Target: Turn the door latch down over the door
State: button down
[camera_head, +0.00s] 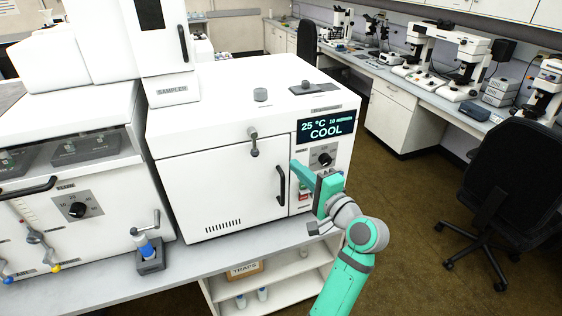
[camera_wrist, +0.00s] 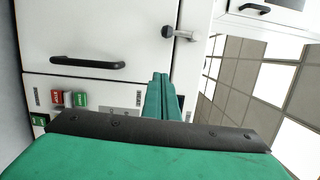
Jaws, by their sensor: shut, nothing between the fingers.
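The door latch (camera_head: 254,143) is a small grey lever on the front of the white oven-like unit, at the door's top edge. Its round knob end appears to hang down over the top of the white door (camera_head: 215,190). The latch (camera_wrist: 178,33) also shows in the wrist view, at the upper middle, with its knob over the door side of the seam. My gripper (camera_head: 295,168) is shut and empty, to the right of and below the latch, near the black door handle (camera_head: 281,186). Its green fingertips (camera_wrist: 160,78) are apart from the latch.
The control panel with display (camera_head: 326,128) and dial (camera_head: 325,159) lies right of the door, close to my gripper. A second white unit (camera_head: 65,190) stands left. Left of my gripper, the door front is clear.

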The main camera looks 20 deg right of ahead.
jog(key=s, duration=0.5)
jog(key=shift+s+d+f, duration=0.1)
jog(key=shift+s, duration=0.3)
jog(key=shift+w+d, duration=0.1)
